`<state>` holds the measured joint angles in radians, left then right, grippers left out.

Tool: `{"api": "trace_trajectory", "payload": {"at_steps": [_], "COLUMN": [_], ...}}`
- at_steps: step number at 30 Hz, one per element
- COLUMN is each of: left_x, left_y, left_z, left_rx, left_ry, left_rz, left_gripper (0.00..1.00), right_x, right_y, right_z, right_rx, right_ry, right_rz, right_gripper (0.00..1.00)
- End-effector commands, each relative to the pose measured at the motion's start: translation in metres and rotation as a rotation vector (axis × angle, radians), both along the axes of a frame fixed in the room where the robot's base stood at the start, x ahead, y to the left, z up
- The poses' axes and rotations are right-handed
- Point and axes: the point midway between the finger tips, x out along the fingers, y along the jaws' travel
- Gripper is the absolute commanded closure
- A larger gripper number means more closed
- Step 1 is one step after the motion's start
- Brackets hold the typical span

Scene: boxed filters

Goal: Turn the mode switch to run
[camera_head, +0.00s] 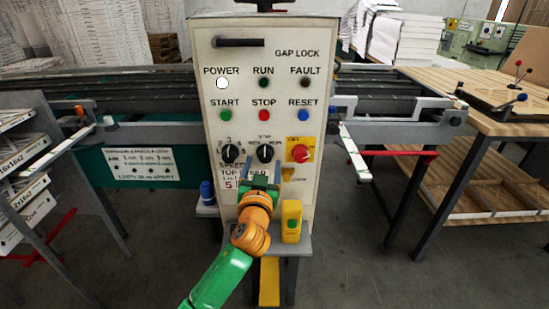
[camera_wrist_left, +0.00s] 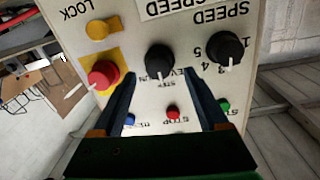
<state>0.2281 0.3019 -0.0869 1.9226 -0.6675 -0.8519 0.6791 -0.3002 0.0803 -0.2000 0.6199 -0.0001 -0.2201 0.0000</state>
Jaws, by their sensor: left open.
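The mode switch is a black round knob (camera_head: 265,153) on the front panel, below the red STOP button. In the left wrist view this knob (camera_wrist_left: 160,60) appears upside down, with its white pointer mark toward the push buttons, which is up on the panel. RUN lettering shows beside it, partly hidden by a finger. My left gripper (camera_head: 263,181) is open, just below the knob in the head view. In the left wrist view its two fingers (camera_wrist_left: 163,92) reach toward the panel on either side of the knob's line, apart from it. My right gripper is out of view.
The black speed knob (camera_head: 230,153) is close on the left, the red emergency knob (camera_head: 300,152) on its yellow plate close on the right. START (camera_head: 222,115), STOP (camera_head: 264,115) and RESET (camera_head: 304,115) sit above. A yellow box with a green button (camera_head: 292,222) stands below right.

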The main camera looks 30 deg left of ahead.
Motion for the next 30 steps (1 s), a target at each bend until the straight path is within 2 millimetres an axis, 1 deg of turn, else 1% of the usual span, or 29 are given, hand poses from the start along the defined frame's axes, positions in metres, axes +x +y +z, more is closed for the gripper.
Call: {"api": "trace_trajectory", "payload": {"at_steps": [1,3,6,9,15,16,17,18,20,21,23,24,30], "left_x": [0.008,0.016,0.024,0.028,0.028,0.028,0.028,0.028,0.028,0.028,0.028,0.028,0.028], "left_y": [0.005,0.009,0.013,0.015,0.015,0.015,0.015,0.015,0.015,0.015,0.015,0.015,0.015], "left_z": [0.002,0.001,0.000,-0.001,-0.001,-0.001,-0.001,-0.001,-0.001,-0.001,-0.001,-0.001,-0.001], "left_rx": [0.002,0.002,0.000,0.001,0.001,0.001,0.001,0.001,0.000,0.000,0.000,0.000,0.007], "left_ry": [0.002,0.002,0.002,0.003,0.003,0.003,0.003,0.003,0.004,0.004,0.004,0.004,0.008], "left_rz": [0.002,0.002,0.000,-0.001,-0.002,-0.002,-0.002,-0.002,-0.002,-0.002,-0.002,-0.002,-0.001], "left_gripper": [0.23,0.23,0.23,0.23,0.23,0.26,0.34,0.45,0.61,0.72,0.88,0.99,1.00], "right_x": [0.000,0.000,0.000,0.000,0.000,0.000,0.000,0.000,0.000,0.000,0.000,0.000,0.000], "right_y": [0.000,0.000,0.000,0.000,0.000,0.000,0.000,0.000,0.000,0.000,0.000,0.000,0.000], "right_z": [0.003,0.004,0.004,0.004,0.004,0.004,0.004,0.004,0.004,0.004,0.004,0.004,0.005], "right_rx": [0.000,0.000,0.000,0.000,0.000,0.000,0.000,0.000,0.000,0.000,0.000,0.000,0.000], "right_ry": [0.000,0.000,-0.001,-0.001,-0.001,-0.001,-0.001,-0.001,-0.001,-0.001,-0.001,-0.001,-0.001], "right_rz": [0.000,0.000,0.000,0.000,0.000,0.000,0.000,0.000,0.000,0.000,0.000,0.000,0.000], "right_gripper": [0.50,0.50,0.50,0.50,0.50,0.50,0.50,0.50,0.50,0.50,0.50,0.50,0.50]}}
